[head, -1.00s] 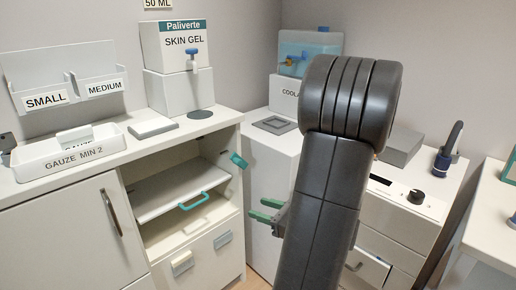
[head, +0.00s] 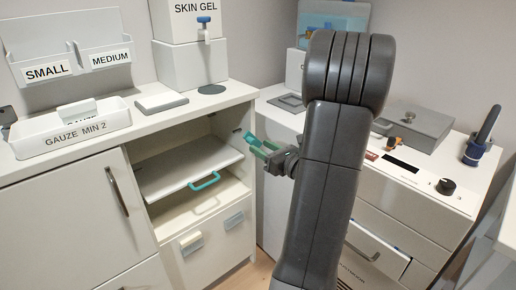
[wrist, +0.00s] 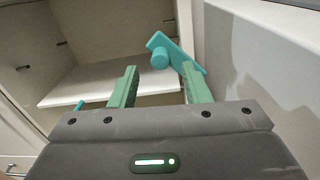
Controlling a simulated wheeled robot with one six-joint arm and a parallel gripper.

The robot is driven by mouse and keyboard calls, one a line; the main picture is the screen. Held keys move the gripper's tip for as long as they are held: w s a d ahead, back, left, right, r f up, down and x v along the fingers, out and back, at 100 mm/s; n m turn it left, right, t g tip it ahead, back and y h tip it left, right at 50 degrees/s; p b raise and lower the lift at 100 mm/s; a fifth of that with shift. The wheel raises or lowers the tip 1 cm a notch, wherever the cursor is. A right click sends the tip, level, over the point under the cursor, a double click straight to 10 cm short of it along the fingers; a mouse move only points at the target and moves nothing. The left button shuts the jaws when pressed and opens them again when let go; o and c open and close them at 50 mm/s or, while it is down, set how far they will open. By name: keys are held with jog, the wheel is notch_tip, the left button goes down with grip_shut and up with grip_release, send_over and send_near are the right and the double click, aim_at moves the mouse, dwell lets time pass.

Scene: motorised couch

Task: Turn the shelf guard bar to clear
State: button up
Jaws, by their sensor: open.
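The teal shelf guard bar (head: 251,138) is at the right side of the open shelf compartment, by the cabinet's front edge. In the wrist view the guard bar (wrist: 177,53) is a short tilted flat bar with a round knob. My gripper (head: 262,150) is open, its green fingers pointing at the bar. In the wrist view my gripper (wrist: 158,72) has its fingertips apart, with the knob showing between them near the right finger. I cannot tell whether that finger touches the bar. The white shelf (head: 185,163) sits inside the compartment and has a teal handle (head: 206,181).
The cabinet's side wall and the grey wall (wrist: 245,65) lie close on the right of my gripper. A gauze tray (head: 70,132) and skin gel box (head: 190,62) stand on the cabinet top. A drawer (head: 375,250) is partly open at right.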

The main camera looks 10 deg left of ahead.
aim_at(254, 142)
jog(key=shift+x, duration=1.4)
jog(key=shift+c, duration=0.4)
grip_shut()
